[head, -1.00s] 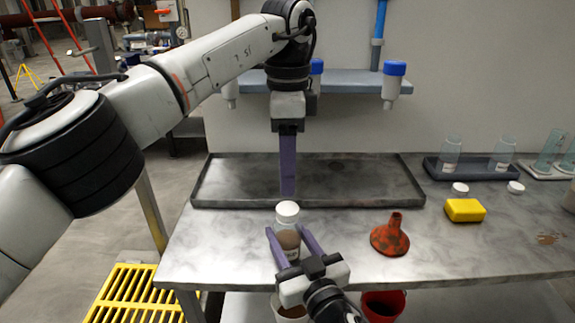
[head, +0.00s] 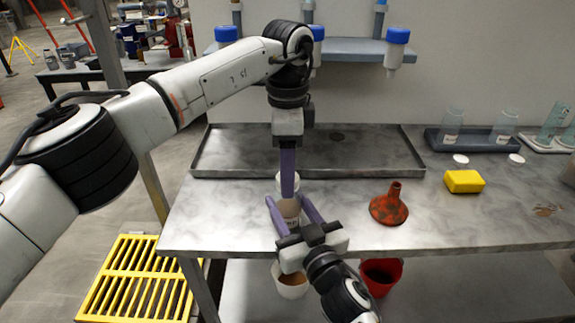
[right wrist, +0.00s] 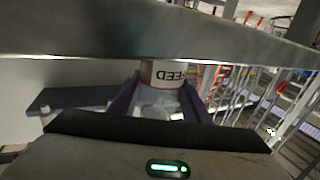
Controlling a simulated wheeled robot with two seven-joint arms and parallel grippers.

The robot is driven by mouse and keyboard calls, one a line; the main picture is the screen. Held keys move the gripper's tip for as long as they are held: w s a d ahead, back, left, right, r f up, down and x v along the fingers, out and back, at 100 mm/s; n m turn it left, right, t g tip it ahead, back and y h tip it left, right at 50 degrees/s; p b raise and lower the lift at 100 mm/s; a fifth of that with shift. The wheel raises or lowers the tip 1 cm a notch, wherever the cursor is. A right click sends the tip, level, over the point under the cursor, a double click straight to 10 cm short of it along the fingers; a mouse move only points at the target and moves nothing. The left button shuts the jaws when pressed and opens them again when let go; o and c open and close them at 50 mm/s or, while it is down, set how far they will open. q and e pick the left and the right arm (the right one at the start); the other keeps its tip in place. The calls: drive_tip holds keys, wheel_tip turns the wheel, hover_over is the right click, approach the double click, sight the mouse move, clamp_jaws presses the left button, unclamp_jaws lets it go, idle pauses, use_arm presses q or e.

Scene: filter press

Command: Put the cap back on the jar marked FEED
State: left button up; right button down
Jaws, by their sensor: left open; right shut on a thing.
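The FEED jar (head: 290,209) has brownish contents and stands upright near the bench's front edge. Its label shows in the right wrist view (right wrist: 166,75). A round white cap (head: 279,182) shows at its top, partly hidden by a left finger; I cannot tell whether it is seated. My right gripper (head: 291,213) is shut on the jar, a purple finger on each side. My left gripper (head: 287,194) points straight down at the cap, its fingers overlapping it in the picture. Its jaws are open but seen edge-on; contact cannot be told.
A red funnel (head: 388,206), yellow block (head: 464,181) and two loose white caps (head: 460,160) (head: 516,159) lie to the right. An empty grey tray (head: 350,172) is behind. Glassware stands in a dark tray (head: 440,143). A red bucket (head: 381,280) is below the edge.

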use_arm(q)
drive_tip(key=c, duration=1.1)
drive_tip(key=m, duration=0.5)
drive_tip(key=shift+m, duration=0.4)
drive_tip(key=m, duration=0.8)
drive_tip(key=shift+m, duration=0.3)
drive_tip(key=m, duration=1)
drive_tip(key=shift+m, duration=0.4)
drive_tip(key=m, duration=1.8)
drive_tip(key=shift+m, duration=0.3)
drive_tip(key=o, duration=1.2)
drive_tip(key=shift+o, duration=0.2)
wheel_tip(320, 180, up, 12)
